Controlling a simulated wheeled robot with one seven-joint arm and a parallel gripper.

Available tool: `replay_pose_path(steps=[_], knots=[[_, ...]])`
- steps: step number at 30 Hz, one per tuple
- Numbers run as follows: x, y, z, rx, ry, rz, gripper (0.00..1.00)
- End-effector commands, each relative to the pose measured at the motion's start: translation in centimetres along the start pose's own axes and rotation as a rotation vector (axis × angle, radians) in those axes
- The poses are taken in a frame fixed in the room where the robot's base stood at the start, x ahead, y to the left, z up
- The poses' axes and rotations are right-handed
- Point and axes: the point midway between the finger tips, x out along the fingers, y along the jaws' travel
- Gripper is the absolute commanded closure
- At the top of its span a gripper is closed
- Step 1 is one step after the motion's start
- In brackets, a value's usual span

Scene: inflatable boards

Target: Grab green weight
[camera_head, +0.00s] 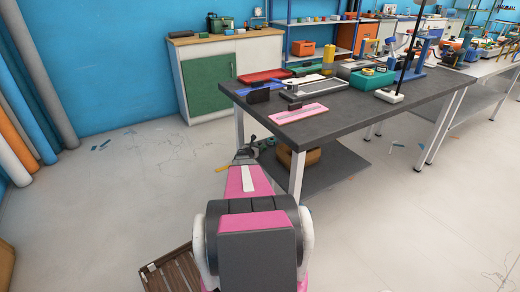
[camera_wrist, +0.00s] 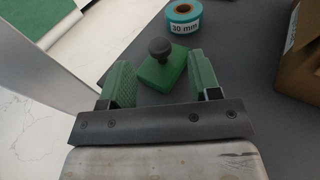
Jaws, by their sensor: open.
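The green weight (camera_wrist: 161,73) is a flat green block with a dark round knob on top. In the wrist view it sits on a dark grey surface, between and just beyond the fingertips. My gripper (camera_wrist: 162,82) is open, its two green fingers apart, one on each side of the weight. I cannot tell whether either finger touches it. In the head view my gripper (camera_head: 246,148) is near the front left table leg, low beside the lower shelf (camera_head: 335,168), and the weight is not clearly made out there.
A teal tape roll marked 30 mm (camera_wrist: 183,18) stands behind the weight. A cardboard box (camera_wrist: 300,65) is at the right. A pale table leg (camera_wrist: 45,55) is close on the left. The dark tabletop (camera_head: 375,110) with trays and tools is above the shelf.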

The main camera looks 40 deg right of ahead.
Motion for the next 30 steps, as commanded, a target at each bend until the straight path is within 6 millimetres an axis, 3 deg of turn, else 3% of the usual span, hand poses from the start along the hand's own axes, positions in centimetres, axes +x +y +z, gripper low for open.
replay_pose_path(steps=[5, 15, 23, 28, 30], knots=[[1.1, 0.1, -0.1, 0.001, 0.000, 0.000, 0.43], [5.4, 0.1, -0.4, 0.003, 0.000, -0.001, 0.43], [5.6, 0.1, -0.4, 0.002, 0.000, 0.000, 0.43], [5.5, 0.1, -0.4, 0.002, 0.000, 0.000, 0.98], [5.5, 0.1, -0.3, 0.002, -0.001, 0.000, 1.00]])
